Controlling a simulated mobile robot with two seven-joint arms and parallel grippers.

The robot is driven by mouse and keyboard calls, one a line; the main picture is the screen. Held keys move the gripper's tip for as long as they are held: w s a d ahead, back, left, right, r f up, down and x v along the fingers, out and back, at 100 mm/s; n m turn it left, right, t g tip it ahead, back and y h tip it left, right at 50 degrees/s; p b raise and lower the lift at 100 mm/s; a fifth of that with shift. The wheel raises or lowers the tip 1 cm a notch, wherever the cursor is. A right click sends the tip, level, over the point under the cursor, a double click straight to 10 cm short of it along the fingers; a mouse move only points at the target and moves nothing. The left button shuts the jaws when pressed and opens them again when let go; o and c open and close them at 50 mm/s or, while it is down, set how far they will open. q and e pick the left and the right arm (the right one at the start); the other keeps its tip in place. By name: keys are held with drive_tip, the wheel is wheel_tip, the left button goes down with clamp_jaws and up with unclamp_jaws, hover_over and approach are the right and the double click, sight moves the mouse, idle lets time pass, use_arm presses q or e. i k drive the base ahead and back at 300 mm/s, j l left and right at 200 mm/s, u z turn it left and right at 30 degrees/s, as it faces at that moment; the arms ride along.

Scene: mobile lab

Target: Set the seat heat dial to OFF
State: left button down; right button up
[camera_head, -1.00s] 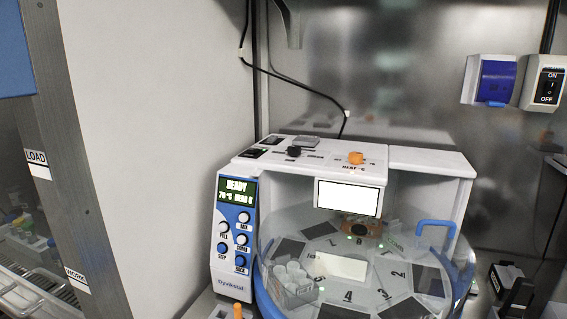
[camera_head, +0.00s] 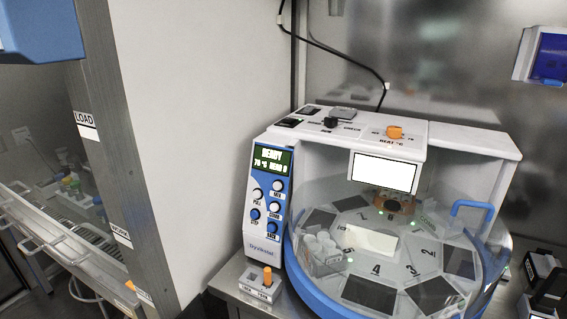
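A white and blue machine (camera_head: 465,136) stands on a metal bench. On its top is an orange dial (camera_head: 394,132) with small lettering that seems to read HEAT °C. Its pointer setting is too small to read. A black knob (camera_head: 331,122) sits left of it on the same top. The display (camera_head: 272,160) reads READY, with a smaller line under it that appears to show 70 °C. Neither of my grippers is in view.
A small box with an orange lever (camera_head: 267,275) stands at the machine's front left. A clear-walled turntable with a blue rim (camera_head: 335,300) fills the machine's front. A metal post (camera_head: 125,150) and white wall stand at left. A blue wall fitting (camera_head: 548,58) is at upper right.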

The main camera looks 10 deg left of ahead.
sight(393, 132)
drive_tip(key=l+u, duration=0.1)
drive_tip(key=l, duration=0.3)
drive_tip(key=k+l, duration=0.15)
drive_tip(key=l, duration=0.3)
drive_tip(key=l+u, duration=0.15)
drive_tip(key=l, duration=0.25)
drive_tip(key=k+l+u, duration=0.1)
drive_tip(key=l, duration=0.3)
drive_tip(key=k, duration=0.1)
